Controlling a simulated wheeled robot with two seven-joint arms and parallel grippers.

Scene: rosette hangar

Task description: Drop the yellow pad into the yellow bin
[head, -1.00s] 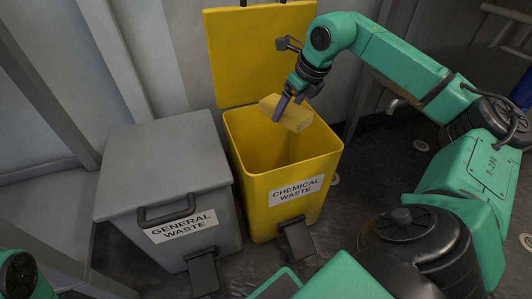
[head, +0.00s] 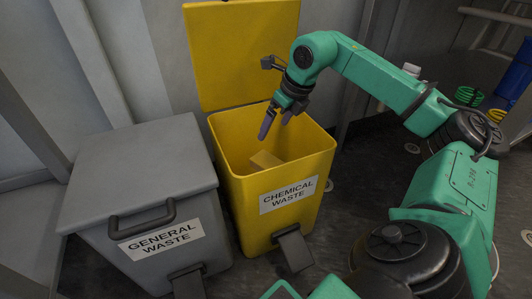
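The yellow pad (head: 265,160) lies inside the yellow bin (head: 277,192), low in the opening and partly hidden by the front wall. The bin is labelled "CHEMICAL WASTE" and its lid (head: 240,55) stands open against the wall behind. My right gripper (head: 275,127) is above the bin's opening, pointing down, with its fingers apart and nothing between them. It is clear of the pad. My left gripper is not in view.
A grey bin (head: 140,165) labelled "GENERAL WASTE", with its lid shut, stands to the left of the yellow bin. A foot pedal (head: 294,250) sticks out at the yellow bin's front. Yellow and green items (head: 468,96) show at the far right. Dark floor lies right of the bin.

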